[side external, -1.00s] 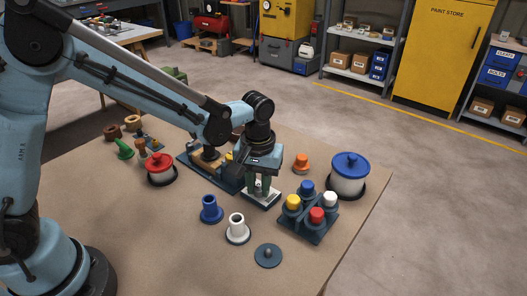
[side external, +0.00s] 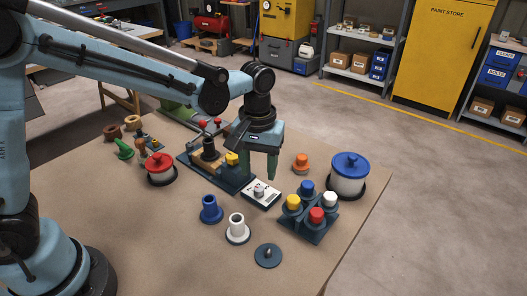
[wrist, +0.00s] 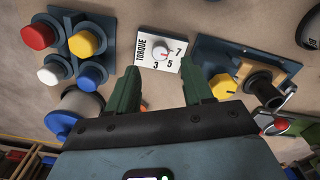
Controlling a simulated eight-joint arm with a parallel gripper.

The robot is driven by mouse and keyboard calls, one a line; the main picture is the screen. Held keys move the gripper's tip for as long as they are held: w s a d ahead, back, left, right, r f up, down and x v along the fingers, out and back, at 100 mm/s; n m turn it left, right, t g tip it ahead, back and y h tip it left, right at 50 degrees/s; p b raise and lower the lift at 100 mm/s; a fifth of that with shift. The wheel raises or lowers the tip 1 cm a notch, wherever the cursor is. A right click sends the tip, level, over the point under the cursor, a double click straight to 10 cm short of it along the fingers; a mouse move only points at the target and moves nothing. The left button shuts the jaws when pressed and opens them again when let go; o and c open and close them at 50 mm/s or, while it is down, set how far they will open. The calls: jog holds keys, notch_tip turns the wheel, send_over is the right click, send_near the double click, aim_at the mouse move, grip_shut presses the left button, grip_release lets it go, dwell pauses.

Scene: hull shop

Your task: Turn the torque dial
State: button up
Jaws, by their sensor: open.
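The torque dial (wrist: 159,53) is a pale round knob with a red mark on a white plate (wrist: 144,50) printed TORQUE, with 3, 5 and 7 readable. In the wrist view the red mark lies on the side towards the 7; its exact reading is too small to tell. In the side view the dial (side external: 259,189) stands uncovered on its plate near the middle of the table. My gripper (wrist: 163,82) is open, its green fingers apart and empty. In the side view my gripper (side external: 264,170) hangs above and behind the dial, clear of it.
A dark fixture with a yellow knob (side external: 232,158) is close left of the dial. A block of coloured caps (side external: 310,226) stands to the right, with a blue-lidded pot (side external: 349,176) behind. Blue (side external: 211,210) and white (side external: 237,230) flanged pieces stand in front.

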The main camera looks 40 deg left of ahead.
aim_at(255, 189)
notch_tip(255, 189, up, 7)
jog(key=shift+f, duration=0.2)
dwell(0.4)
jog(key=s+a+m+t, duration=0.4)
jog(key=s+a+t, duration=0.3)
jog(key=s+a, duration=0.3)
jog(key=shift+s+a+m, duration=0.3)
jog(key=shift+s, duration=0.15)
jog(key=shift+f, duration=0.1)
dwell(0.4)
